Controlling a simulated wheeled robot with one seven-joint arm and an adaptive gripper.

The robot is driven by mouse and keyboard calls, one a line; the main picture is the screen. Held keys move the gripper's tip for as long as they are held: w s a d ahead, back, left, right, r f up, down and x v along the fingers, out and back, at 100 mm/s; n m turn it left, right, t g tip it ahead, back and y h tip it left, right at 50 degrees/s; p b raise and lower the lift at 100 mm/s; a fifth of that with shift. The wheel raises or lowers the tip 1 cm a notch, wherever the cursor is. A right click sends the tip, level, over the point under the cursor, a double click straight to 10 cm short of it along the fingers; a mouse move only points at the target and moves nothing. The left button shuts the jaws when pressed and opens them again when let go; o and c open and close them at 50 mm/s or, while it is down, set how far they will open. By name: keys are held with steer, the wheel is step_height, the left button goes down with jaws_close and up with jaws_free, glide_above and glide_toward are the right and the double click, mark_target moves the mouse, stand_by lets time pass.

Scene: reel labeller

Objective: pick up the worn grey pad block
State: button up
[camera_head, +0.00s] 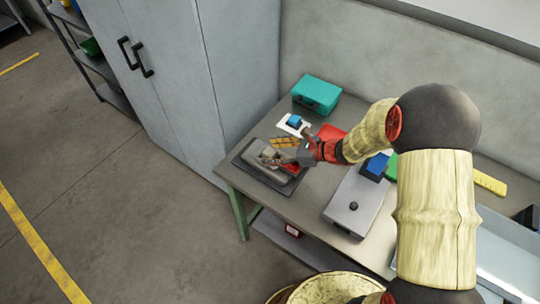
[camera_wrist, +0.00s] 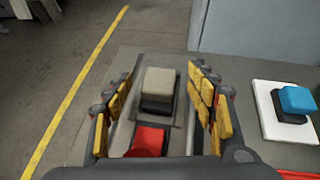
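The grey pad block (camera_wrist: 160,80) shows in the wrist view as a pale grey-beige top on a darker base. It sits on a grey plate (camera_wrist: 122,133) at the left end of the table. My gripper (camera_wrist: 160,92) is open, with its yellow-padded fingers on the left and right of the block. Gaps show between the fingers and the block, so I see no grip. In the head view my gripper (camera_head: 283,156) is low over the dark plate (camera_head: 246,165), and hides most of the block there.
A red part (camera_wrist: 147,141) lies close to the block. A blue block on a white plate (camera_head: 293,122) stands behind my gripper, with a teal case (camera_head: 316,94) beyond. A grey device (camera_head: 352,206) stands to the right. A tall cabinet (camera_head: 165,85) borders the table's left.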

steer(key=shift+c, duration=1.2)
steer(key=c, duration=1.1)
